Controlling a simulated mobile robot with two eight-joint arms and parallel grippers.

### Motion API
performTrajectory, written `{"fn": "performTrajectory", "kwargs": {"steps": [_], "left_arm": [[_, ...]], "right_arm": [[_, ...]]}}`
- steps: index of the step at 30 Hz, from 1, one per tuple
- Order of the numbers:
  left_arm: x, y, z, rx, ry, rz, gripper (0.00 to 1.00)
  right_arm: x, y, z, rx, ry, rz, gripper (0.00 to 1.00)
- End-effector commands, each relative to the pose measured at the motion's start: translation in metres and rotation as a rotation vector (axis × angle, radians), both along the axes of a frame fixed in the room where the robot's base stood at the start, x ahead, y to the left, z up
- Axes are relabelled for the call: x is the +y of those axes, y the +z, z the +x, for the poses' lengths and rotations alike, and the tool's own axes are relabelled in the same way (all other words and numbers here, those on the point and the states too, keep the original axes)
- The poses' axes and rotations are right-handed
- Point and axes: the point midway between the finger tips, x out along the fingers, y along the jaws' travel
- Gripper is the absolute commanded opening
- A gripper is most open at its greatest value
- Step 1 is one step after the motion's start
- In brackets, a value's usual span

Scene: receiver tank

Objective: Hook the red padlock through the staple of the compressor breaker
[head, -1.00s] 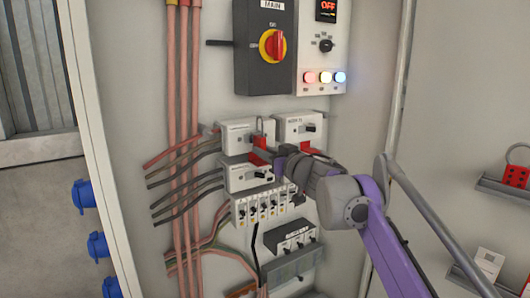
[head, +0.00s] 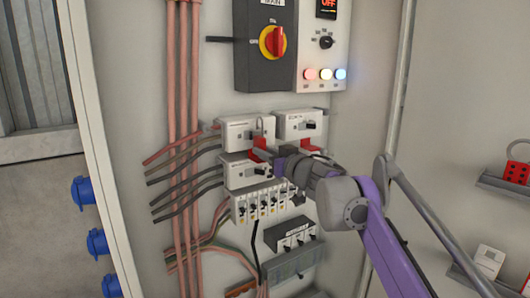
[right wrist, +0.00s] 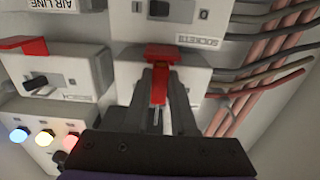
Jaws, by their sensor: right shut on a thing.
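The red padlock (head: 258,141) is upright in my right gripper (head: 266,154), in front of the upper-left breaker (head: 236,132), whose small label seems to read compressor. Its thin grey shackle points up across the breaker's face. In the right wrist view, the padlock (right wrist: 159,92) is between the two fingers of my right gripper (right wrist: 160,85), which are shut on it. A wider red piece (right wrist: 163,52) shows just beyond the fingertips. The staple is not clear, and I cannot tell whether the shackle passes through it. My left gripper is not in view.
A second breaker (head: 300,124) with a red tab (head: 308,149) stands close to the right. Another breaker (head: 243,173) sits directly below, with wires on its left. The main switch (head: 266,50) is above. A shelf (head: 502,187) with a red item is at far right.

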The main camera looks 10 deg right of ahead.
Motion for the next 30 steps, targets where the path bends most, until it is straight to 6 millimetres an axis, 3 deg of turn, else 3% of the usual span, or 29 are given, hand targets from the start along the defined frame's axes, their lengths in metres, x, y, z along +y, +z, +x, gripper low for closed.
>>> {"fn": "performTrajectory", "kwargs": {"steps": [30], "left_arm": [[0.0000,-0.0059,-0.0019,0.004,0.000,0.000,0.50]], "right_arm": [[0.0001,-0.0082,-0.0003,0.000,0.000,0.000,0.00]]}}
